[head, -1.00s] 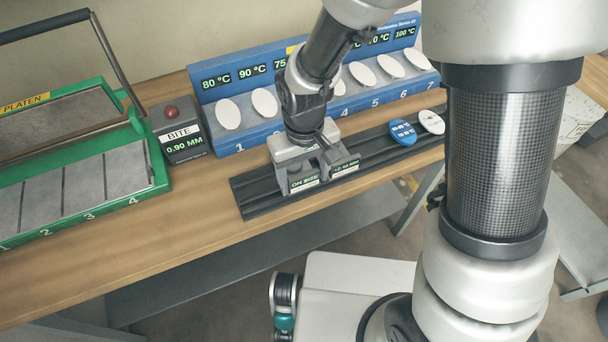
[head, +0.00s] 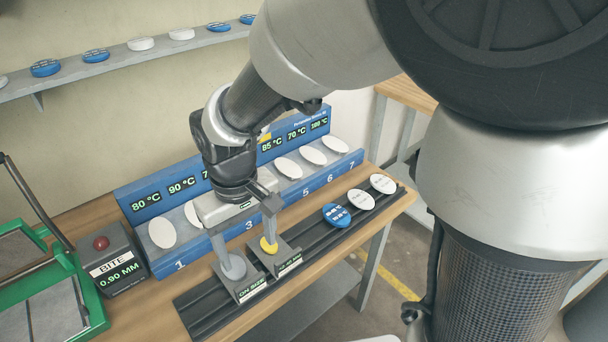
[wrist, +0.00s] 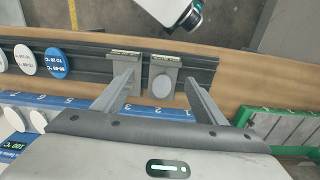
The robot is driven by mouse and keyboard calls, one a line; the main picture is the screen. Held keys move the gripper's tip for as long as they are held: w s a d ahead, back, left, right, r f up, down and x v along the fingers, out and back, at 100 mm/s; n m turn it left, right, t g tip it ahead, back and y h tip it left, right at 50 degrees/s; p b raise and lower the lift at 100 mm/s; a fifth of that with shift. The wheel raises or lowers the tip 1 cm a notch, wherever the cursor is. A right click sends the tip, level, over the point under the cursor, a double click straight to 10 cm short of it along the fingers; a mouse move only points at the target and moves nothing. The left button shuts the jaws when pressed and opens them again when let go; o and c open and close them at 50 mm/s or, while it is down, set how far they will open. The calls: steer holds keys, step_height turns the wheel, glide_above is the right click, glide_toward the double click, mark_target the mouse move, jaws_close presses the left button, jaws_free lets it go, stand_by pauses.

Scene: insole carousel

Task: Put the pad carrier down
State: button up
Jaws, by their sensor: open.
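My gripper (head: 248,252) is open and empty over the two label-bearing blocks on the dark slotted rail (head: 195,312). In the wrist view the fingers (wrist: 161,76) are spread, with a grey round pad (wrist: 162,86) of one block between them. The left block, marked ON SIZE, shows this grey pad (head: 233,266) in the head view. The right block has a yellow pad (head: 269,246), partly behind a finger. Farther along the rail lie a labelled blue disc (head: 336,215) and two white discs (head: 361,199) (head: 383,184). I cannot tell which is the pad carrier.
A blue numbered rack (head: 155,265) with white ovals and temperature displays stands behind the rail. A BITE box (head: 112,268) reading 0.90 MM and a green-framed platen (head: 85,290) are at left. A wall shelf (head: 120,62) holds several discs. Bare rail shows between blocks and blue disc.

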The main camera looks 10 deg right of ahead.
steer(key=s+d+r+m+t+p, duration=0.2)
steer(key=s+d+r+m, duration=0.1)
steer(key=d+r, duration=0.6)
steer(key=s+d+r+m+t+p, duration=0.2)
steer(key=s+d+r+m+t, duration=0.1)
steer(key=d+r, duration=0.6)
steer(key=shift+s+d+r, duration=0.2)
steer(key=shift+s+r, duration=0.15)
steer(key=shift+s, duration=0.05)
